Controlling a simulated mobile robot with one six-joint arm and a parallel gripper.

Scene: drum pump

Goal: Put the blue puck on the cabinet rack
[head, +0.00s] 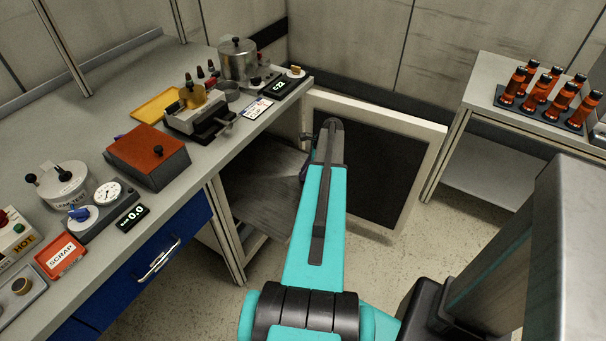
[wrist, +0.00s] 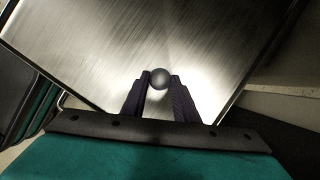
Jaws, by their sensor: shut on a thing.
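In the wrist view my gripper (wrist: 160,84) is shut on a small round grey knob (wrist: 160,77), with one dark finger on each side of it. Behind the knob is a flat brushed metal plate, which looks like the cabinet rack (wrist: 200,40). In the head view this metal rack (head: 262,190) lies low under the bench, beside the cabinet's open pale-framed door (head: 385,175) with its dark panel. My arm hides the gripper there. I cannot make out a blue puck in either view.
The bench (head: 205,160) on the left carries a red-brown box (head: 147,155), a metal pot (head: 238,62), a yellow tray (head: 157,106) and gauges. A side table (head: 485,75) at right holds several orange bottles. A blue drawer (head: 150,265) is below the bench.

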